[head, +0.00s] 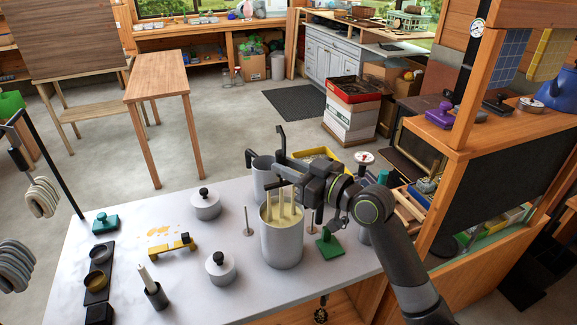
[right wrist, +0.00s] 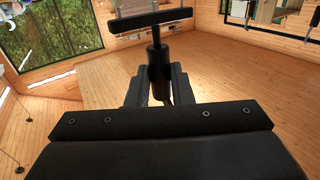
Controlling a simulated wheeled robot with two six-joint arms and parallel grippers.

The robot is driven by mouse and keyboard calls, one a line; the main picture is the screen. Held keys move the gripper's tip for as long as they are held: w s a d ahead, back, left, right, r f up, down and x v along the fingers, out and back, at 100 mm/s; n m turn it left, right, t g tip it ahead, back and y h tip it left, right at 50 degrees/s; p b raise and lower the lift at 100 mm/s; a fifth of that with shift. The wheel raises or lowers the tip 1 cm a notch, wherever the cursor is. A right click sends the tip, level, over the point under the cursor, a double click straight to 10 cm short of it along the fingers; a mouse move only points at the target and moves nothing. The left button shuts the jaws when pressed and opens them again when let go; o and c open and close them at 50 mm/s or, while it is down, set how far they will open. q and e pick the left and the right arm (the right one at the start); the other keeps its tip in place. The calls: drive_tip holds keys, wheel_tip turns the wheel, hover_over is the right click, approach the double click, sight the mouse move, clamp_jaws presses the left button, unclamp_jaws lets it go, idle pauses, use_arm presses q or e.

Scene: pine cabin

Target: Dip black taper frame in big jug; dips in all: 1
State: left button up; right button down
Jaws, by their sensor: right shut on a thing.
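The big jug (head: 282,245) is a tall grey metal cylinder near the table's front right, with pale yellow wax near its rim. My right gripper (head: 288,170) is above it, shut on the black taper frame. The frame's black T-shaped bar (right wrist: 152,20) and stem show between the fingers in the right wrist view. Several cream tapers (head: 284,205) hang upright from the frame inside the jug's mouth. Their lower ends appear to be in the wax and are hidden. My left gripper is not in view.
A second grey jug (head: 262,178) stands just behind. Lidded grey pots (head: 220,267), a yellow-black holder (head: 172,246) and a dark cup with tapers (head: 155,292) stand to the left. A green block (head: 328,245) is at the right. A black stand (head: 50,165) with pale hanging loops is far left.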

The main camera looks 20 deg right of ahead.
wheel_tip(320, 180, down, 10)
drive_tip(key=b, duration=0.8)
drive_tip(key=shift+r, duration=0.3)
wheel_tip(320, 180, up, 16)
drive_tip(key=p, duration=1.3)
idle(3.9)
